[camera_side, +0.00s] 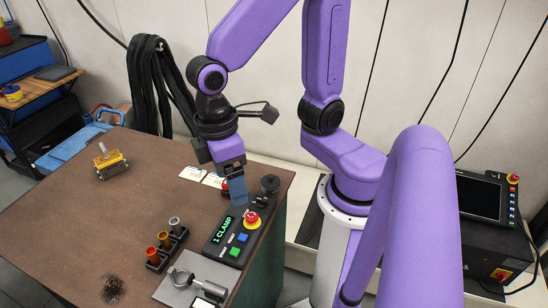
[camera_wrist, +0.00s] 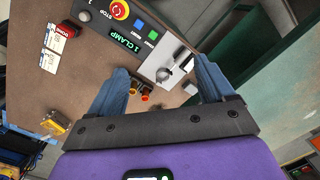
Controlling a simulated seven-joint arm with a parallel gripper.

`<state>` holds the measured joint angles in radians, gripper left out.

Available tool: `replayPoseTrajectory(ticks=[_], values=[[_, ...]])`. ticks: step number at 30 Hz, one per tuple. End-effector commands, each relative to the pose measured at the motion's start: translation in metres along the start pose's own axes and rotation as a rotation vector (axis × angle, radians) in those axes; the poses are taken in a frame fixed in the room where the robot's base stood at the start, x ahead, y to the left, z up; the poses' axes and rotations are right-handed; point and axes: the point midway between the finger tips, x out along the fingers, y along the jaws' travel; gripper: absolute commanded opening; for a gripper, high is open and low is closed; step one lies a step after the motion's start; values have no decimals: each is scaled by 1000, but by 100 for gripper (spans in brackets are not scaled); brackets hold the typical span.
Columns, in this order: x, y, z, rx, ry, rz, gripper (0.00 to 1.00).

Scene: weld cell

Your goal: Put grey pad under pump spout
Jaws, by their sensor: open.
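I cannot pick out a pump spout or a separate grey pad with certainty. A flat grey plate (camera_side: 167,291) lies at the table's front edge with a metal fixture (camera_side: 187,280) on it; the plate also shows in the wrist view (camera_wrist: 158,52). My gripper (camera_side: 238,197) points down over the right part of the table, close to the control box (camera_side: 228,240). In the wrist view my gripper (camera_wrist: 160,68) has its blue fingers spread wide, with nothing held between them. In the side view the fingers hide part of a red item behind them.
A rack with several small cups (camera_side: 164,252) stands behind the plate. The control box has a red stop button (camera_side: 252,219). A dark round knob-like item (camera_side: 270,184) is at the right edge. A yellow block (camera_side: 111,166) sits far left. The table's middle is clear.

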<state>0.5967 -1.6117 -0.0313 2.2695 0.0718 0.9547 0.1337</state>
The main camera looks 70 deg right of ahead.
Motion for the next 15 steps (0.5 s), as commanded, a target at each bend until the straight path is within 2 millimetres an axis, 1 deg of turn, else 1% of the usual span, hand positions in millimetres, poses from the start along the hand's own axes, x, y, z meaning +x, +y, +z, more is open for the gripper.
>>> replayPoseTrajectory(ticks=[1, 3, 6, 10, 12, 15], values=[[-2, 2, 21, -47, 20, 9, 82], [-2, 3, 44, -108, 40, 20, 82], [0, 5, 71, -180, 62, 35, 82], [2, 6, 92, -240, 78, 47, 82], [3, 6, 97, -254, 82, 50, 82], [3, 6, 99, -264, 84, 52, 82]])
